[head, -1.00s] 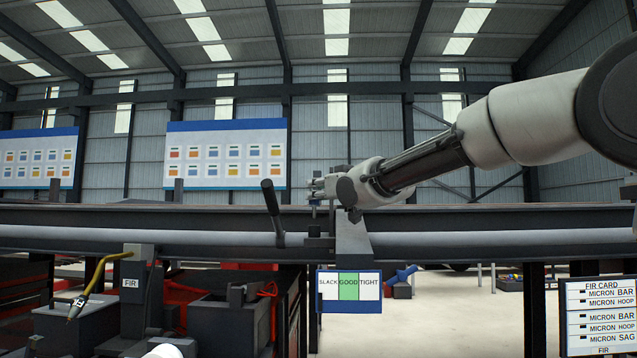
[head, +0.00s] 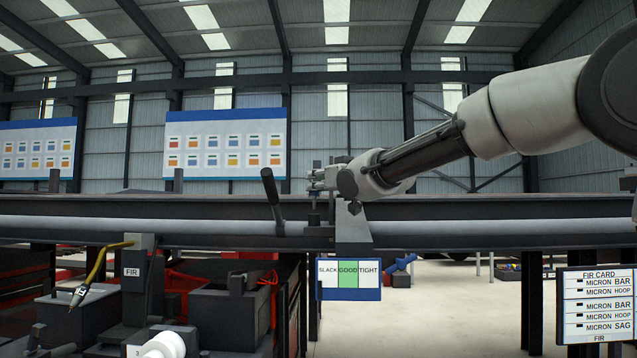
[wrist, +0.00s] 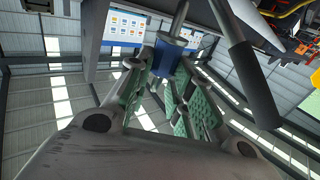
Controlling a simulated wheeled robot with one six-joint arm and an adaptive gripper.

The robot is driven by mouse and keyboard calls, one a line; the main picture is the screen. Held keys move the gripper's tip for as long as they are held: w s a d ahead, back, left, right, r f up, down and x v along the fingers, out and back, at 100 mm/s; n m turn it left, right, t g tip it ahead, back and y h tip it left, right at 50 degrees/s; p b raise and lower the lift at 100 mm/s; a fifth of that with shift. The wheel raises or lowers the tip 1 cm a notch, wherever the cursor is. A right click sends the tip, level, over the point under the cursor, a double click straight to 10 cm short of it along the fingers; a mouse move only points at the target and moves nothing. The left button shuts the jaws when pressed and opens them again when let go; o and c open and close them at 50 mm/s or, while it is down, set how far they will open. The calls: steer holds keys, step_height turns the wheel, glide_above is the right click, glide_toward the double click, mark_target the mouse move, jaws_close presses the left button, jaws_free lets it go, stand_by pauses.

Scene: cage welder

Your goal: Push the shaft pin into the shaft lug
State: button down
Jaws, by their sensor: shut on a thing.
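My gripper (wrist: 170,80) shows green-padded fingers in the wrist view, shut on the shaft pin (wrist: 178,55), whose blue body sits between the fingertips. A grey rod (wrist: 181,17) extends from its far end. In the head view my gripper (head: 322,180) is just above the long dark beam, left of a grey upright bracket (head: 353,230). The pin (head: 313,217) shows there only as a small bluish upright piece below the fingers. Small dark blocks on the beam lie under it; I cannot tell which is the shaft lug, or whether the pin touches it.
A dark lever (head: 271,195) stands left of my gripper and looks close by in the wrist view (wrist: 242,65). A SLACK/GOOD/TIGHT sign (head: 348,279) hangs below the beam. Dark bins (head: 230,310) and a yellow-hosed torch (head: 88,278) are lower left.

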mark_target(317, 193)
steer(key=shift+f, duration=1.45)
stand_by(0.5)
steer(key=shift+r, duration=1.1)
steer(key=shift+f, duration=1.05)
stand_by(0.8)
steer(key=c, duration=1.2)
jaws_free()
steer(key=shift+f, duration=0.1)
steer(key=v, duration=1.2)
steer(key=shift+o, duration=0.3)
